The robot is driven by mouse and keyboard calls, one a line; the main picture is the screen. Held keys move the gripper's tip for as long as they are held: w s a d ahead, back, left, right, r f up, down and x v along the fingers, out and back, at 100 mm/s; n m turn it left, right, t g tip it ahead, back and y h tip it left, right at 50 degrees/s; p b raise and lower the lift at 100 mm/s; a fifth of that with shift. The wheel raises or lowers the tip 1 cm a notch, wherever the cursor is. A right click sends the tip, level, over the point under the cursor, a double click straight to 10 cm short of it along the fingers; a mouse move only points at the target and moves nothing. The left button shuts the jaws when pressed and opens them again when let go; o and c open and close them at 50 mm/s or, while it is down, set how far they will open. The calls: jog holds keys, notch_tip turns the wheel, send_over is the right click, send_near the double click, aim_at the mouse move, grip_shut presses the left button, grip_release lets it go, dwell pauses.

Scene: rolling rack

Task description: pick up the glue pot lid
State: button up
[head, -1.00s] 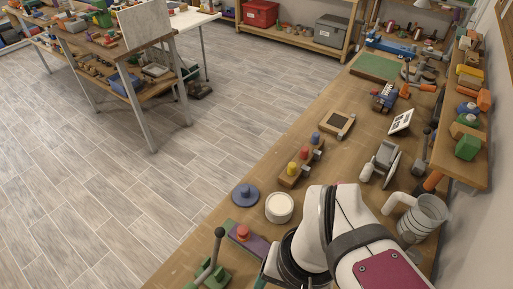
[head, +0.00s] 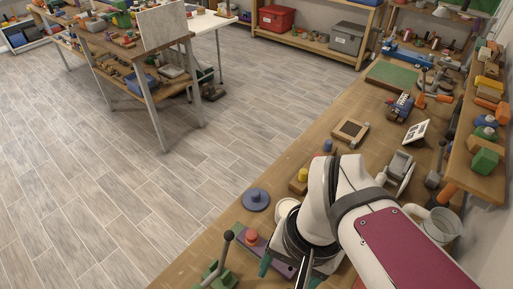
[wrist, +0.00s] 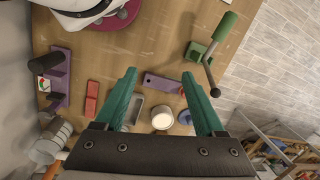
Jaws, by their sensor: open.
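The glue pot lid looks to be the blue round disc with a knob (head: 255,200), lying flat on the bench near its left edge. Beside it stands a round white pot (head: 284,208), now partly covered by my arm. In the wrist view the white pot (wrist: 162,118) shows between my fingers, and a bit of blue (wrist: 184,117) shows beside it, mostly hidden by the right finger. My gripper (wrist: 158,75) is open and empty, with teal fingers above the bench. In the head view its fingers are low in the picture, nearer than the lid.
A purple block with a red knob (head: 252,238) lies close to the fingers. A green lever tool (head: 218,262) stands at the bench's near left edge, its handle upright. Past the lid are a yellow-pegged block (head: 301,178) and a wooden frame (head: 350,130). Open floor lies to the left.

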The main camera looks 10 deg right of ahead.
jog(key=w+r+m, duration=0.2)
jog(key=w, duration=1.3)
jog(key=m+h, duration=0.2)
jog(key=m, duration=0.2)
send_over(255, 193)
notch_tip(255, 193, down, 9)
notch_tip(255, 193, down, 15)
jog(key=shift+r, duration=0.15)
grip_shut()
